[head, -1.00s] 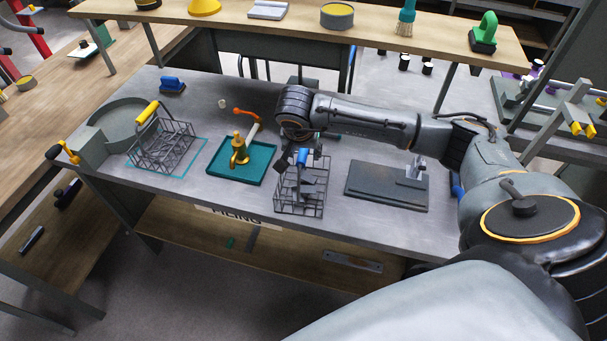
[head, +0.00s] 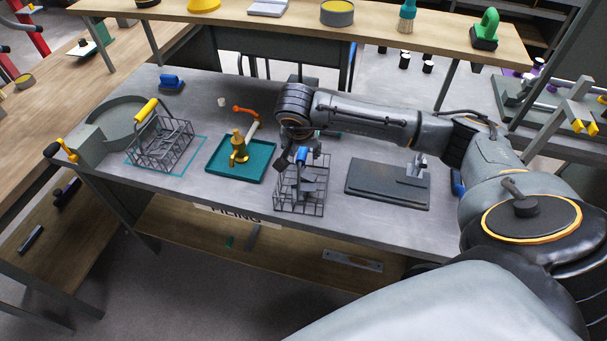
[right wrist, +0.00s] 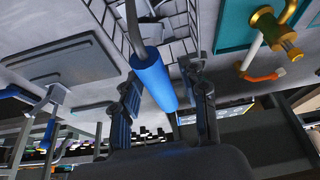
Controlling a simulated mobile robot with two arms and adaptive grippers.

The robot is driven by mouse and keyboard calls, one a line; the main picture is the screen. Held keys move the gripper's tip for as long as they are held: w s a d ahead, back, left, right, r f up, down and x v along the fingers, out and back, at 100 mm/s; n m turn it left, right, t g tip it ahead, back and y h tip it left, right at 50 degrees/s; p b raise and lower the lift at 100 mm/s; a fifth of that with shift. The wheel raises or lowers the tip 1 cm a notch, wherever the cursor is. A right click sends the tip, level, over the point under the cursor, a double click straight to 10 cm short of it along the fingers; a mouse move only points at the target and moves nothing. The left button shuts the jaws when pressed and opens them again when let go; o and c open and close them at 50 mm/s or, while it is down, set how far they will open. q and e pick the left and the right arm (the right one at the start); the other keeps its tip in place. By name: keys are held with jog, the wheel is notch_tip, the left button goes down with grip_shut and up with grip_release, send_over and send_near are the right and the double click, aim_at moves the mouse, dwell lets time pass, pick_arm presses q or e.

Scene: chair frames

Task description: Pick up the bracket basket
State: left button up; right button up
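A black wire basket with a blue handle (head: 302,152) stands on the grey bench in the head view. Its wire body (head: 300,196) holds grey metal pieces. My right gripper (head: 296,157) is at the handle, pointing down, with its fingers partly hidden in the head view. In the right wrist view the fingers of my right gripper (right wrist: 163,88) are apart, one on each side of the blue handle (right wrist: 152,78), with gaps visible. The basket rests on the bench. My left gripper is not in view.
A teal tray (head: 222,172) with a brass fixture (head: 238,148) is left of the basket. A second wire basket with a yellow handle (head: 147,110) is farther left. A dark plate (head: 385,187) lies to the right. A raised shelf (head: 290,27) runs behind.

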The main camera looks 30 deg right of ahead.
grip_shut()
jog(key=shift+w+r, duration=0.1)
